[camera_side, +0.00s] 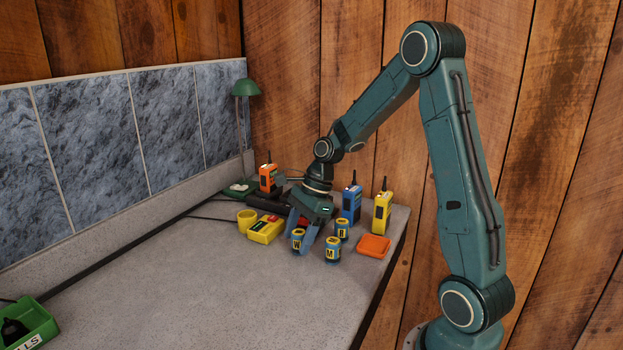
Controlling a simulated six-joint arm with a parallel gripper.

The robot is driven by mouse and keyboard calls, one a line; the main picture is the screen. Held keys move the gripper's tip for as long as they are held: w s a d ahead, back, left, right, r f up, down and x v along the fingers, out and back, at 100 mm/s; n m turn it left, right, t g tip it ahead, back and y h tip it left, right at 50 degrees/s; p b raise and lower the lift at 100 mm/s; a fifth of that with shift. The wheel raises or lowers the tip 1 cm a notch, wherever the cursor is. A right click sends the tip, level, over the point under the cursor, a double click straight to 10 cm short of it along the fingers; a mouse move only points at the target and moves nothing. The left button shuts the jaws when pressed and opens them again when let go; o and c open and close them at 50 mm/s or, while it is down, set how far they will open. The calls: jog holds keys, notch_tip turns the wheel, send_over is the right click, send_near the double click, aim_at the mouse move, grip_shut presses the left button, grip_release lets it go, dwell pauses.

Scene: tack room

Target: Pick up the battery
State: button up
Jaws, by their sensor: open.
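I cannot tell for certain which thing is the battery. A yellow block (265,229) with a red patch and a dark patch lies flat on the counter and may be it. My gripper (302,236) is open and points down low over the counter, just right of this block. A small blue and yellow cylinder marked W (297,241) stands at the fingers. I cannot tell whether it is between them or in front. Something red (303,221) shows partly behind the fingers.
Cylinders marked M (332,250) and B (341,231) stand close right, by an orange flat case (374,246). Blue (351,204), yellow (382,213) and orange (268,179) radios stand behind. A yellow cup (246,220) is left.

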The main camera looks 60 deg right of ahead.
aim_at(294, 231)
jog(key=shift+c, duration=0.2)
dwell(0.3)
jog(key=c, duration=1.1)
jog(key=shift+o, duration=0.2)
jog(key=shift+r, duration=0.1)
jog(key=shift+r, duration=4.9)
jog(key=shift+w, duration=0.1)
jog(key=shift+w+d+r, duration=0.1)
jog(key=shift+w+d, duration=0.05)
jog(key=shift+w, duration=0.4)
jog(key=w+d, duration=0.2)
jog(key=w, duration=1.3)
jog(key=shift+w, duration=0.15)
